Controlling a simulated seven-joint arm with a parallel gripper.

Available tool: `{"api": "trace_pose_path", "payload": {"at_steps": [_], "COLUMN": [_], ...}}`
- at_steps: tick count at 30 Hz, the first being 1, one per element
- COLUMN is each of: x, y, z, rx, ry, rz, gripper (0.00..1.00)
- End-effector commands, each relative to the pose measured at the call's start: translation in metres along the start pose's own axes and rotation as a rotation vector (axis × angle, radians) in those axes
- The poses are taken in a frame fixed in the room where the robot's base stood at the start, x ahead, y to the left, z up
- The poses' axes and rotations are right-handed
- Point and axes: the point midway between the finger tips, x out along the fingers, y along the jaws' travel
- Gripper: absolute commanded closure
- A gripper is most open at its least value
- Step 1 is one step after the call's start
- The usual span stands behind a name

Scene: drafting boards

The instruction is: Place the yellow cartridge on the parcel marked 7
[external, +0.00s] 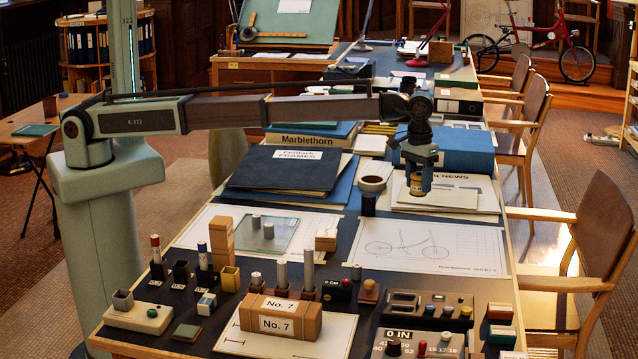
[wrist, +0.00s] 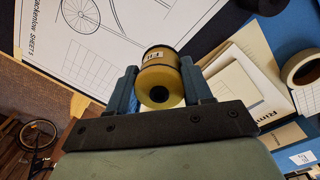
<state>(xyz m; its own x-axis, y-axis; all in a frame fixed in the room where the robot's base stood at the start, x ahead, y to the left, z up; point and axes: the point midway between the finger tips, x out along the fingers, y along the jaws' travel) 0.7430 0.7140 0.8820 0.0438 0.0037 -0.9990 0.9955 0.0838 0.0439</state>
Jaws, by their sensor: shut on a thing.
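My gripper (external: 418,178) hangs over the right part of the long table in the external view, above the papers beside the dark cup. It is shut on the yellow cartridge (external: 416,185). In the wrist view the cartridge (wrist: 160,76) sits between the two blue fingers of my gripper (wrist: 161,88), with a pale label and a dark hole in its near end. The parcel marked 7 (external: 300,322) is a brown box at the front of the table, with "No. 7" labels on its top and front. It lies left of and nearer the camera than my gripper.
Grey cylinders (external: 281,275) stand just behind the parcel, and small blocks (external: 368,289) sit beside it. A control panel (external: 435,310) with knobs is to its right. The bicycle drawing (external: 440,245) lies flat under open space. A tape roll (external: 372,184) sits near my gripper.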

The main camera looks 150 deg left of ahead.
Motion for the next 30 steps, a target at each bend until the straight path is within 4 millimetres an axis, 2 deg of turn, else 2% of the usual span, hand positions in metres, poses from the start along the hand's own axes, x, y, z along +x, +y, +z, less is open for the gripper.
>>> {"api": "trace_pose_path", "payload": {"at_steps": [5,15,24,30], "x": [-0.001,-0.011,-0.022,-0.032], "y": [0.042,0.123,0.173,0.195], "z": [0.051,0.176,0.298,0.382], "rx": [0.066,0.216,0.348,0.436], "ry": [-0.003,-0.01,-0.015,-0.019], "rz": [0.0,0.0,0.0,0.0], "gripper": [0.8,0.8,0.8,0.8]}}
